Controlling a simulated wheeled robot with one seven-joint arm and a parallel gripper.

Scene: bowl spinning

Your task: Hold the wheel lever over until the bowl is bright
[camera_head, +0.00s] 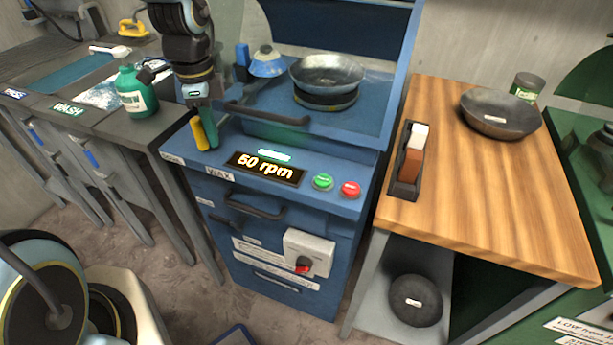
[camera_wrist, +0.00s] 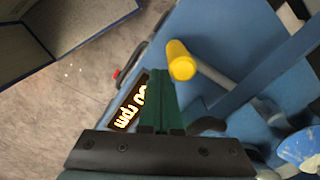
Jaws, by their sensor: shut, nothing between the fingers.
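The lever with a yellow grip (camera_head: 199,133) stands at the left front of the blue machine; its round yellow end (camera_wrist: 181,62) shows in the wrist view. My gripper (camera_head: 211,144) is shut and empty, its green fingers close beside the grip, on its right in the head view. In the wrist view the fingertips (camera_wrist: 160,74) lie just left of the yellow end; I cannot tell whether they touch it. The bowl (camera_head: 327,72) sits on its dark round support inside the machine, dull grey with some pale shine. The display (camera_head: 264,168) seems to read 50 rpm.
A green button (camera_head: 323,181) and a red button (camera_head: 350,189) sit right of the display. The raised guard (camera_head: 405,70) frames the bowl. A green bottle (camera_head: 136,92) stands on the left bench. A brown bar in a holder (camera_head: 411,160) and another bowl (camera_head: 500,112) are on the wooden table.

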